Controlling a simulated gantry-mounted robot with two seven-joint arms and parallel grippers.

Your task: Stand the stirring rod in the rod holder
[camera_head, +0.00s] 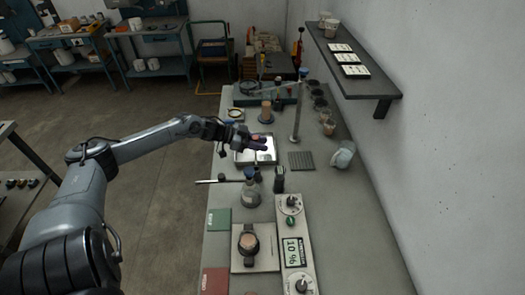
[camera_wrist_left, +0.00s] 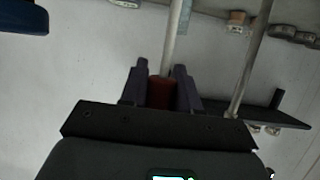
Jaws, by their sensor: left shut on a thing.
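My left gripper (camera_head: 262,145) is over the white tray on the bench in the head view, its dark purple fingers pointing right. In the left wrist view the same gripper (camera_wrist_left: 161,78) is shut on the stirring rod: a red part sits between the fingers, and a pale grey shaft (camera_wrist_left: 177,35) runs on beyond it to the top edge. The rod is hard to make out in the head view, so its tilt there is unclear. I cannot pick out the rod holder for certain. My right gripper is not in view.
A tall metal stand (camera_head: 296,120) rises just right of the gripper. A flask (camera_head: 250,190) with a blue top stands in front, beside a thin horizontal bar (camera_head: 207,182). A dark ribbed mat (camera_head: 301,161) and crumpled cloth (camera_head: 343,155) lie right. A wall shelf (camera_head: 355,75) overhangs.

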